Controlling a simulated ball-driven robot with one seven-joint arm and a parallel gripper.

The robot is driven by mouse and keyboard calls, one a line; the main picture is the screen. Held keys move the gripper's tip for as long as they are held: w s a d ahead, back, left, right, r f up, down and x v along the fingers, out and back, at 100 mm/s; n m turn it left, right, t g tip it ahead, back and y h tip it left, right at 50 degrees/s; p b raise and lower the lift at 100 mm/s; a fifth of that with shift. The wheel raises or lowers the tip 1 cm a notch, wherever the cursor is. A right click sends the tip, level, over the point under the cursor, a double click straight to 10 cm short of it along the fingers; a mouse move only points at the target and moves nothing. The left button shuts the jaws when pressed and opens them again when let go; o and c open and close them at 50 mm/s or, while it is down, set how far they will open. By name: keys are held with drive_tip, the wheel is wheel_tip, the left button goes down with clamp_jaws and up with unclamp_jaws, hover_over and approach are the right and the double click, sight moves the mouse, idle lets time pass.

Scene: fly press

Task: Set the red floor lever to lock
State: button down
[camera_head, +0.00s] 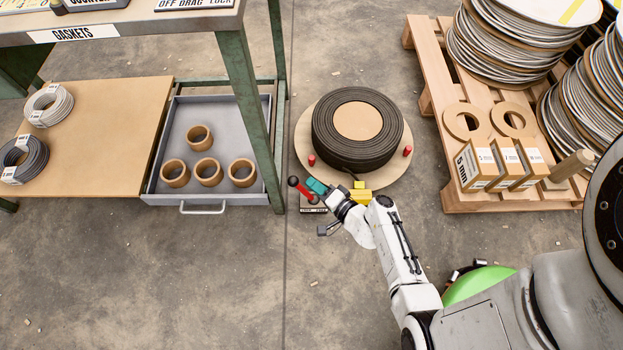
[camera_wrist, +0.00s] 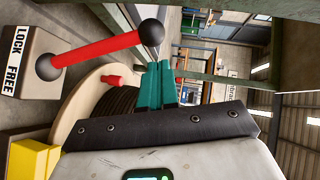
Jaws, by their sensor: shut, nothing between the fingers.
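The red floor lever (camera_head: 305,192) stands on a small base plate (camera_head: 313,210) and leans up and left, ending in a black knob. In the wrist view the red lever (camera_wrist: 100,48) rises from a base box (camera_wrist: 40,65) with a LOCK / FREE label (camera_wrist: 15,60); its knob (camera_wrist: 151,33) is toward the LOCK word's side of the picture. My gripper (camera_head: 316,186) has teal fingers, shut and empty, just right of the lever. The fingers (camera_wrist: 160,82) also show below the knob in the wrist view. I cannot tell whether they touch the lever.
A round turntable (camera_head: 300,140) with a black coil (camera_head: 358,130) and red pegs lies just beyond the lever. A green bench leg (camera_head: 250,95) and an open grey drawer (camera_head: 215,110) are left. A loaded pallet (camera_head: 425,60) is right. The near floor is mostly clear.

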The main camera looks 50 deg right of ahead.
drive_tip(key=d+p+v, duration=0.1)
drive_tip(key=p+v, duration=0.1)
drive_tip(key=v, duration=0.8)
drive_tip(key=shift+s+a+r+p, duration=0.25)
drive_tip(key=shift+r+p, duration=0.05)
drive_tip(key=shift+r, duration=0.05)
drive_tip(key=s+a+r+n+g+y, duration=0.3)
drive_tip(key=a+r+n+g+y, duration=0.2)
drive_tip(key=a+n+g+y, duration=0.75)
drive_tip(key=s+d+r+n+g+h, duration=0.2)
drive_tip(key=d+r+n+h, duration=0.2)
drive_tip(key=d+r+h, duration=0.5)
wheel_tip(320, 180, up, 34)
drive_tip(key=a+h+p, duration=0.1)
drive_tip(key=p, duration=3.1)
drive_tip(key=shift+s+a, duration=0.2)
drive_tip(key=shift+r+h, duration=0.1)
drive_tip(key=shift+h, duration=0.15)
